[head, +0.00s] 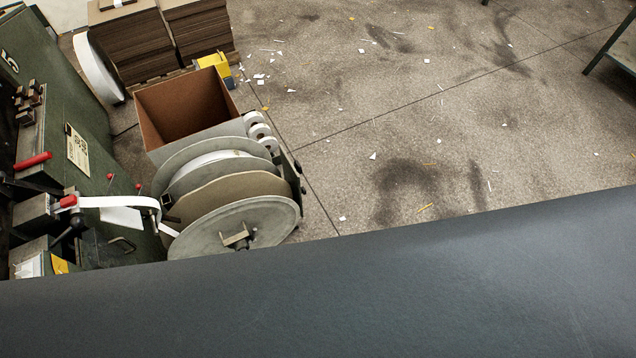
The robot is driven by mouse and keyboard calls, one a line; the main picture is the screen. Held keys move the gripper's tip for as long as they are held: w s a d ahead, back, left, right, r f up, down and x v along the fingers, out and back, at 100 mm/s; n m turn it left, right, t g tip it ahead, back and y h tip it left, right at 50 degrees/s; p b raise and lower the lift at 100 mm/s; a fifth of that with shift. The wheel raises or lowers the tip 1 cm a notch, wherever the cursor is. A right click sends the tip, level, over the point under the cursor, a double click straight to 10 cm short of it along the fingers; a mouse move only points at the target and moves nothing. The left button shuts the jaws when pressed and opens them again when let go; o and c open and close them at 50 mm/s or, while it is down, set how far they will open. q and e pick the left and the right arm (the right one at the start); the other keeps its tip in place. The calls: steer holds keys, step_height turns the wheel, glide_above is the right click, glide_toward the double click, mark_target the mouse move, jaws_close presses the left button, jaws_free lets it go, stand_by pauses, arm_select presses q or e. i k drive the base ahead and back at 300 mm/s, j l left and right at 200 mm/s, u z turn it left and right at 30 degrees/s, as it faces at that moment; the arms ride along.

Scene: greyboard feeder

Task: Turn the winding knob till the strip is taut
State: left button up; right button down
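A white strip (120,202) runs from a red-topped clamp (68,201) on the green machine to the right. It bends down near the reel, and its lower end is hard to follow there. The reel (255,213) has large grey and brown discs, with white strip wound between the rear ones. A small metal bracket or handle (236,238) sits on the front disc's face. A black ball-ended lever (77,219) stands below the clamp. I cannot tell which part is the winding knob. Neither gripper is in view.
An open brown box (185,108) stands behind the reel, with cardboard stacks (150,42) farther back. A table edge (606,45) shows at the upper right. The concrete floor (440,120) between has only scraps. A dark close surface hides the view's lower part.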

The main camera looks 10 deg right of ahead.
mark_target(297, 165)
steer(key=l+u, duration=0.1)
steer(key=u, duration=0.3)
steer(key=i+l+u, duration=0.1)
steer(key=u, duration=0.3)
steer(key=l+u, duration=0.3)
steer(key=l, duration=0.15)
steer(key=l+u, duration=0.25)
steer(key=l, duration=0.2)
steer(key=k+l+u, duration=0.1)
steer(key=l+u, duration=0.15)
steer(key=l, duration=1.25)
steer(key=k+l, duration=0.15)
steer(key=l, duration=0.45)
steer(key=k, duration=0.6)
